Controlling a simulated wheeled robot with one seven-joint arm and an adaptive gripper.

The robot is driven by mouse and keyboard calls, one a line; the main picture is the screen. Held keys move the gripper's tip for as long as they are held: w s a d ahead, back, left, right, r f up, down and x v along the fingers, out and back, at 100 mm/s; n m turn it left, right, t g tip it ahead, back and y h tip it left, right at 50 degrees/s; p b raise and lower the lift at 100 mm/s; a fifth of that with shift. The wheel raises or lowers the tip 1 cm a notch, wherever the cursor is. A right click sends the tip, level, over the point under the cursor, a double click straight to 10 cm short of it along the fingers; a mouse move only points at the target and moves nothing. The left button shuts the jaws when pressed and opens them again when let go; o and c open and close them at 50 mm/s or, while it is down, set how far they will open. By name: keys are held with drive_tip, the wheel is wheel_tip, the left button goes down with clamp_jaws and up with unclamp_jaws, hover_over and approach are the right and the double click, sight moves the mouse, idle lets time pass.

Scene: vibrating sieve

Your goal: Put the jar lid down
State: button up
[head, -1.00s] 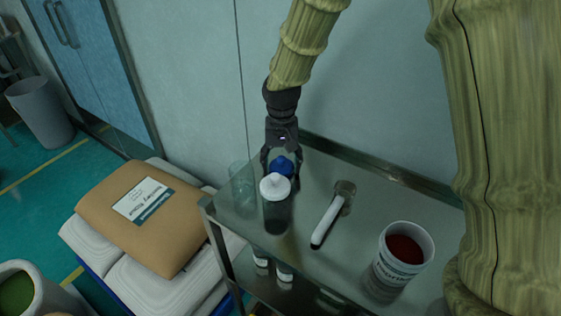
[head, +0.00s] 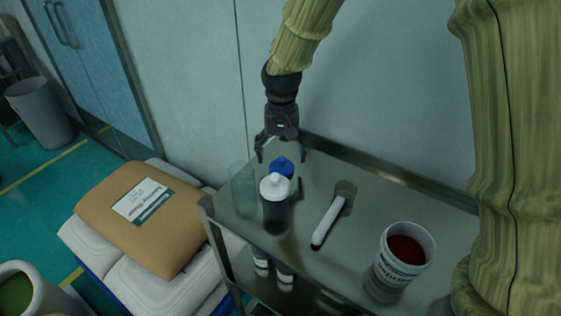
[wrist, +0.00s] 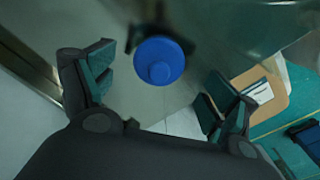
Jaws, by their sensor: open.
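The blue jar lid (head: 281,166) with a raised knob rests at the back left of the metal cart top, behind a dark bottle with a white cap (head: 275,187). Whether it lies flat on the surface or on something is hidden by that bottle. In the wrist view the blue lid (wrist: 158,62) is seen from above, between and beyond my fingers, touching neither. My gripper (head: 283,153) is open and empty just above and behind the lid. Its spread fingers also show in the wrist view (wrist: 156,92). A clear glass jar (head: 242,187) stands left of the lid.
A white-handled scoop (head: 327,223) lies mid-cart, and a white tub of red powder (head: 405,250) stands at the right. The cart's raised back rim (head: 385,173) runs along the wall. A brown sack (head: 150,230) lies on white bags left of the cart.

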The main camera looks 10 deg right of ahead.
sight(281, 159)
wheel_tip(281, 159, up, 8)
drive_tip(key=shift+r+b, duration=0.2)
drive_tip(key=shift+b, duration=0.25)
